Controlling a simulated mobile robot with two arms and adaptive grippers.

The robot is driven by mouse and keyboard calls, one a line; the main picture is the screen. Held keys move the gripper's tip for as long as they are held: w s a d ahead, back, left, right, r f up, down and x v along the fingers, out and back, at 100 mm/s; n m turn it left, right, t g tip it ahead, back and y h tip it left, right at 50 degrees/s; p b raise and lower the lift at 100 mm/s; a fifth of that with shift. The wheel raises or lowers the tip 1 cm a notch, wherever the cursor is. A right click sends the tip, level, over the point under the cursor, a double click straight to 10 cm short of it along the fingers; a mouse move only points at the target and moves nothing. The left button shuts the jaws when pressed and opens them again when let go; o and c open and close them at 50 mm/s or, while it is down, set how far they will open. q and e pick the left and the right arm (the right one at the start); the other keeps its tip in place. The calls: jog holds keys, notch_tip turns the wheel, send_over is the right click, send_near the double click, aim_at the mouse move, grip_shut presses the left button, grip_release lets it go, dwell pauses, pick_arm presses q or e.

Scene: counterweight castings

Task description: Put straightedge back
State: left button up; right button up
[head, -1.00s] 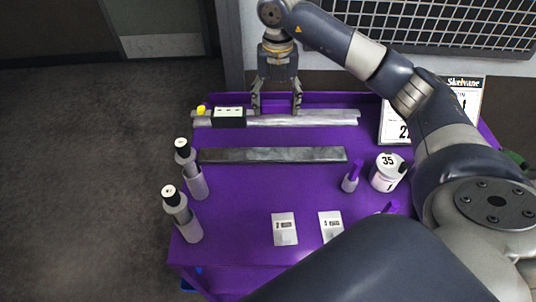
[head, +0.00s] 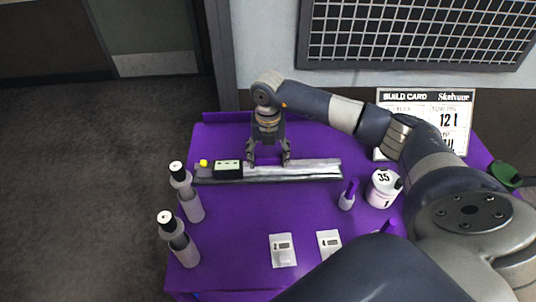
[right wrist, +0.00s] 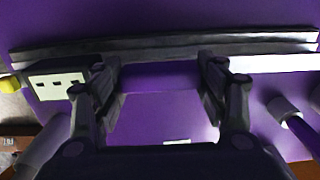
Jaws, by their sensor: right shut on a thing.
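The straightedge (head: 312,164) is a long pale bar with a black box (head: 228,169) and a yellow knob (head: 203,163) at its left end. It lies over or against the far side of a dark bar (head: 300,178); whether they touch is unclear. My right gripper (head: 269,161) is shut on the straightedge near its middle, its fingers spaced along the bar. In the right wrist view the fingers (right wrist: 160,75) flank a middle stretch, with the black box (right wrist: 58,85) to their left. My left gripper is not in view.
The bars are over a purple table (head: 225,225). Two grey bottles (head: 190,205) (head: 182,247) stand at its left edge. A small bottle (head: 346,201) and a white tub (head: 383,190) stand right. Two pale cards (head: 283,255) (head: 329,243) lie in front; a build card (head: 450,118) stands behind.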

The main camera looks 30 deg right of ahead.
aim_at(268, 156)
jog(key=shift+f, duration=0.15)
jog(key=o, duration=1.6)
jog(key=shift+f, duration=0.1)
jog(key=shift+c, duration=0.2)
jog(key=shift+r, duration=0.5)
notch_tip(268, 156, up, 11)
jog(key=b, duration=0.3)
jog(key=shift+r, duration=0.15)
